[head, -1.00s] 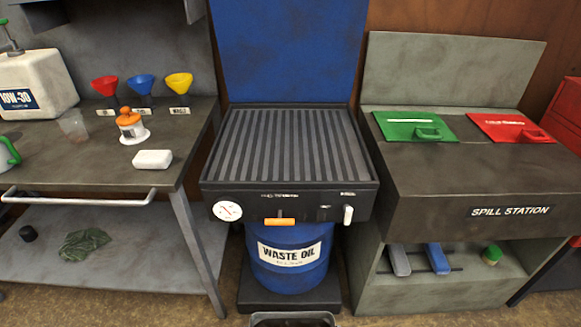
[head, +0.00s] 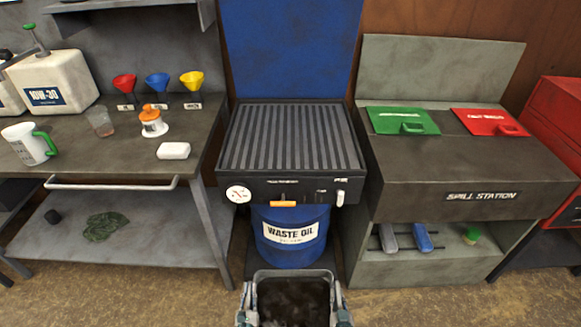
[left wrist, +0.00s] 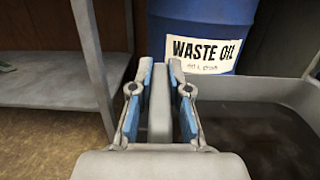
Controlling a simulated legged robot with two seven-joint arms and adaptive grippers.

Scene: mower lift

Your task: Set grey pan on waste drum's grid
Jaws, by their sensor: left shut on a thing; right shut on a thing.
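The grey pan (head: 292,273) is at the bottom of the head view, its near part cut off by the edge. Its inside is dark brown to black. My left gripper (head: 246,305) is shut on the pan's left side, and my right gripper (head: 340,305) on its right side. In the left wrist view the left gripper's blue pads (left wrist: 159,95) close on a grey bar of the pan (left wrist: 260,90). The black slatted grid (head: 292,138) lies on top of the blue waste drum (head: 290,252), beyond and above the pan. The grid is bare.
A workbench (head: 110,167) with a white mug, jugs and three coloured funnels stands at left, a rail (head: 110,185) along its front. The spill station (head: 470,165) with green and red lids stands at right. A blue panel (head: 290,50) rises behind the grid.

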